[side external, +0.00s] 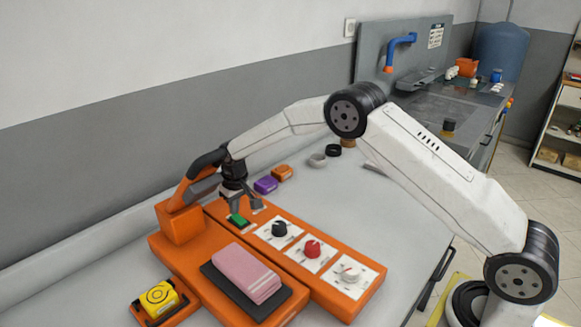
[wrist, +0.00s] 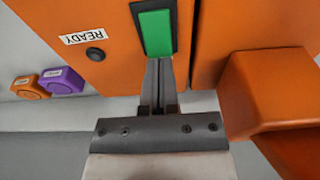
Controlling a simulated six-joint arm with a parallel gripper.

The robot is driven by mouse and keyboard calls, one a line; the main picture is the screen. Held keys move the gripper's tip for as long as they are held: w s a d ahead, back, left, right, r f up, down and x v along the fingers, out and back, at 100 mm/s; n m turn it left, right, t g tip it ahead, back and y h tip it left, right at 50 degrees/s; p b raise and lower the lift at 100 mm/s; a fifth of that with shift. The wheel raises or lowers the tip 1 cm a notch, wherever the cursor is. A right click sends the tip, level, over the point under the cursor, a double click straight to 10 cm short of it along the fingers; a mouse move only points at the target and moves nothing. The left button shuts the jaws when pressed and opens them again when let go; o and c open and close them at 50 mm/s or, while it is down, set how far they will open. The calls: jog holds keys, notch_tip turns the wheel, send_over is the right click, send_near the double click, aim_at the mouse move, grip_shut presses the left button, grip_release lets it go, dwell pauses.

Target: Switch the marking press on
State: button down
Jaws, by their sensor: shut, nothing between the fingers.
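The marking press is an orange machine (side external: 175,250) on the bench, with an orange control strip along its far side. A green rocker switch (side external: 236,220) in a dark frame sits at the left end of that strip; the wrist view also shows the green switch (wrist: 155,33). My gripper (wrist: 158,61) is shut and empty, its fingertips at the near end of the switch. I cannot tell whether they touch it. In the side view my gripper (side external: 241,209) is just above the switch. A dark round lamp (wrist: 95,53) sits beside a READY label (wrist: 84,36).
Black (side external: 280,229), red (side external: 311,248) and white (side external: 350,272) knobs line the strip. A pink folded cloth (side external: 247,271) lies on a dark plate. A yellow button (side external: 160,297) is at front left. Purple (side external: 266,184) and orange (side external: 283,173) blocks stand behind. An orange post (wrist: 270,92) rises close right.

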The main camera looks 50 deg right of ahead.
aim_at(239, 218)
jog(key=shift+f, duration=0.75)
dwell(0.6)
jog(key=shift+r, duration=3.55)
jog(key=shift+s, duration=0.1)
jog(key=shift+s+d+r, duration=0.1)
jog(key=shift+s+r, duration=0.15)
jog(key=shift+s, duration=0.15)
jog(key=s+d+r, duration=0.1)
jog(key=s+d, duration=0.1)
jog(key=s, duration=2.9)
jog(key=shift+s+d+t, duration=0.15)
jog(key=shift+s+t, duration=0.15)
jog(key=shift+t, duration=0.1)
